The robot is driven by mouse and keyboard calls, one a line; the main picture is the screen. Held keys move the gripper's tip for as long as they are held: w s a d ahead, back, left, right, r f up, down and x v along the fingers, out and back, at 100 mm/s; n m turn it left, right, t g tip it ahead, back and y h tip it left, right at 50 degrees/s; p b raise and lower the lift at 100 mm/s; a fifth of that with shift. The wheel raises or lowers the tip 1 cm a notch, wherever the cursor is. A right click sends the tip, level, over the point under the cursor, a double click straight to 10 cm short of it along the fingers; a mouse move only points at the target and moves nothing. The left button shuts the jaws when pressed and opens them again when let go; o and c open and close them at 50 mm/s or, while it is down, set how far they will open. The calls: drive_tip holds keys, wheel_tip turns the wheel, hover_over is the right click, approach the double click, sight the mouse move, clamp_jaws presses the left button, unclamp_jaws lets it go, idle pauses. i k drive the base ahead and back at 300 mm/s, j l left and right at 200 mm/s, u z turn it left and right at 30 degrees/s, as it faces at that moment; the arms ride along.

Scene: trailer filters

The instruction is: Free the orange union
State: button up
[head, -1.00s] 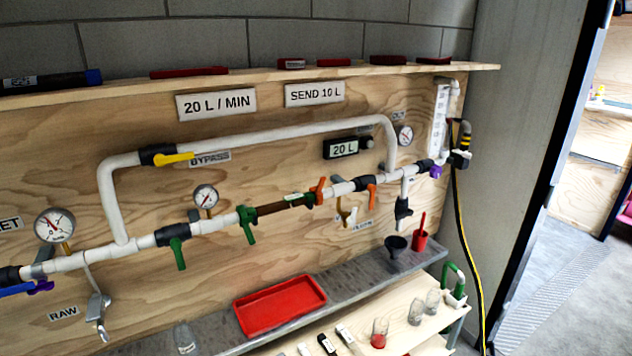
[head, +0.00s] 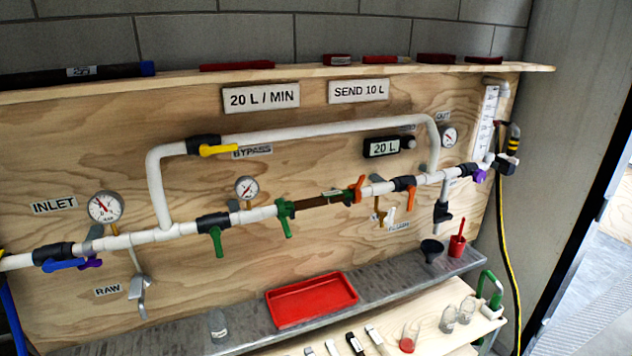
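The orange union (head: 356,189) sits on the white pipe run at the right end of a brown filter section (head: 320,201). It has a winged orange handle and touches the filter section. A green union (head: 284,214) with a handle hanging down is at the filter's left end. To the right of the orange union, a black valve has an orange lever (head: 412,206) pointing down. To the left, another black valve has a green lever (head: 216,242) pointing down. My gripper is not in view.
A yellow-levered bypass valve (head: 218,150) is on the upper pipe. Below the pipes, a grey shelf (head: 385,275) holds a red tray (head: 312,300), a black funnel (head: 431,250) and a red cup (head: 457,246). A lower wooden bench (head: 440,345) carries jars and brushes. Open floor lies at the right.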

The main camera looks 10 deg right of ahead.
sight(354, 188)
drive_tip(key=i+l+u, duration=0.15)
drive_tip(key=i+u, duration=0.2)
drive_tip(key=u, duration=0.15)
drive_tip(key=i+l+u, duration=0.25)
drive_tip(key=u, duration=0.2)
drive_tip(key=i, duration=0.05)
